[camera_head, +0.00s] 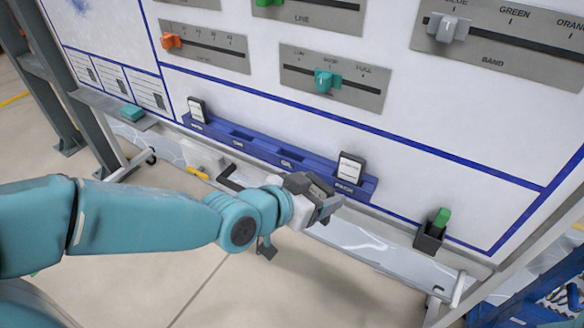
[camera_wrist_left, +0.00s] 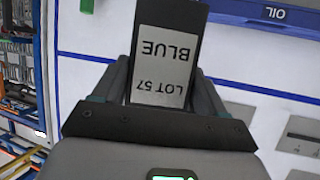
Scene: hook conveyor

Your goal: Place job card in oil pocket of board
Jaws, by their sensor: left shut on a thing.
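My left gripper (camera_head: 322,200) is in front of the right end of the blue pocket rail (camera_head: 262,151). It is shut on the job card (camera_wrist_left: 163,62), a dark card with a white label reading "LOT 57 BLUE", upside down in the left wrist view. In the head view the held card is hard to make out. The oil pocket (camera_head: 287,162) is left of my gripper and looks empty; its OIL label (camera_wrist_left: 280,14) shows at the upper right of the wrist view, apart from the card. My right gripper is not in view.
A white-labelled card (camera_head: 350,168) stands at the rail's right-end pocket, close to my gripper. Another card (camera_head: 197,109) stands at the left end. A black holder (camera_head: 429,238) with a green item is at the right. Slider panels (camera_head: 332,78) sit above.

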